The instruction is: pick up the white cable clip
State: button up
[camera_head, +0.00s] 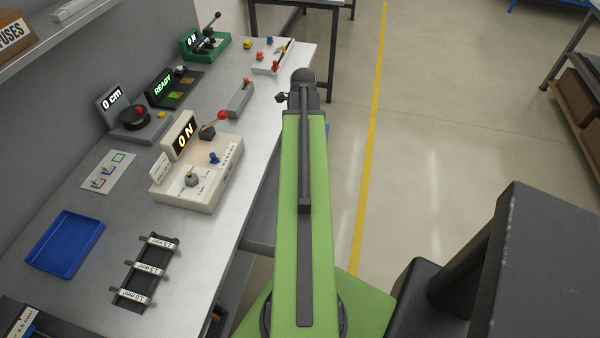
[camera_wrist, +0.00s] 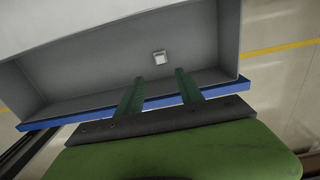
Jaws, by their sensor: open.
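The white cable clip (camera_wrist: 159,57) is a small white square piece in the wrist view. It lies inside a grey drawer-like bin (camera_wrist: 75,97) with a blue front edge. My gripper (camera_wrist: 159,76) is open, its two green fingers reaching over the blue edge towards the clip. The clip is beyond the fingertips, roughly in line with the gap between them, and nothing is held. In the head view I cannot make out the clip, and my arm hides most of the area below the table edge.
The metal workbench (camera_head: 225,255) holds a white switch box (camera_head: 205,190), a blue tray (camera_head: 65,243) and a black rack (camera_head: 146,270). A small grey device with a red knob (camera_head: 238,98) stands near the bench edge.

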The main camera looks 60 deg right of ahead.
notch_tip(320, 180, down, 10)
jog(key=b, duration=0.8)
jog(key=shift+d+f+b, duration=0.15)
jog(key=shift+f+b, duration=0.05)
jog(key=shift+b, duration=0.15)
jog(key=shift+r, duration=0.2)
grip_shut()
